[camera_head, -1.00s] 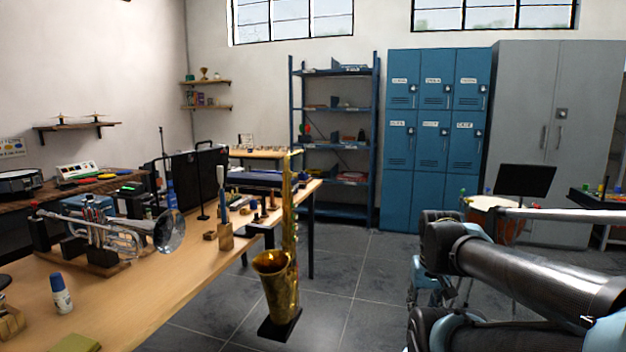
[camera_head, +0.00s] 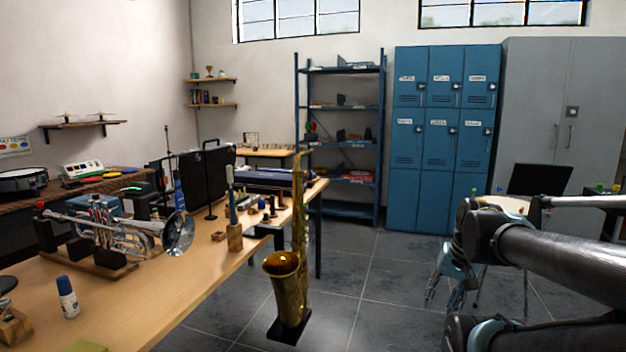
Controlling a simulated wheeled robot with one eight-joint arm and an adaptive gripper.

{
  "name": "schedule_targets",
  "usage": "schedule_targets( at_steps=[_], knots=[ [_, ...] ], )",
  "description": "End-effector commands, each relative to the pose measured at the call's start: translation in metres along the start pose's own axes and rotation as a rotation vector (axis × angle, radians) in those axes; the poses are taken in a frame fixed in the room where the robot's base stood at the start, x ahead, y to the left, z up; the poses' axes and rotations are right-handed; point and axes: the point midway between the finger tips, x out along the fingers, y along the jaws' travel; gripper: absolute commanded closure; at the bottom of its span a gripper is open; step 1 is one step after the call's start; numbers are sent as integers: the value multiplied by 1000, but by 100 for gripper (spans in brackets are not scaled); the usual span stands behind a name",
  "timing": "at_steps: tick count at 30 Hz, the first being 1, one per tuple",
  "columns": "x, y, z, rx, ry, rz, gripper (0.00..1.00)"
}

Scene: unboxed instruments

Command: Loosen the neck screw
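A brass saxophone (camera_head: 287,280) stands upright on a black base (camera_head: 289,329), to the right of the long wooden table's edge in the picture. Its wide bell faces up, and its thin body rises to a narrow upper end (camera_head: 299,165). The neck screw is too small to make out. My arm shows at the right edge as dark and grey links, well to the right of the saxophone and apart from it. My gripper is not in view.
The wooden table (camera_head: 150,318) holds a silver trumpet (camera_head: 130,232) on a stand, a white and blue bottle (camera_head: 67,297) and several small tools. Blue lockers (camera_head: 440,140), a blue shelf rack (camera_head: 340,142) and a grey cabinet (camera_head: 560,110) stand behind. Tiled floor (camera_head: 385,290) is clear right of the saxophone.

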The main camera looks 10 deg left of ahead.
Motion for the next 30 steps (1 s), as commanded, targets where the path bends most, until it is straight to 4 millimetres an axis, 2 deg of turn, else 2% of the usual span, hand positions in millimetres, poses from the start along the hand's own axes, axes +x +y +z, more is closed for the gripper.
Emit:
schedule_targets(
  at_steps=[1, 6, 15, 24, 30],
  knots=[
    [-4, -16, -10, 50, -10, -52, 63],
    [-18, -71, -40, 244, -67, -234, 63],
    [-49, -160, -101, 570, -244, -530, 63],
    [-83, -235, -168, 864, -516, -784, 63],
    [-105, -272, -214, 1032, -746, -921, 63]
  ],
)
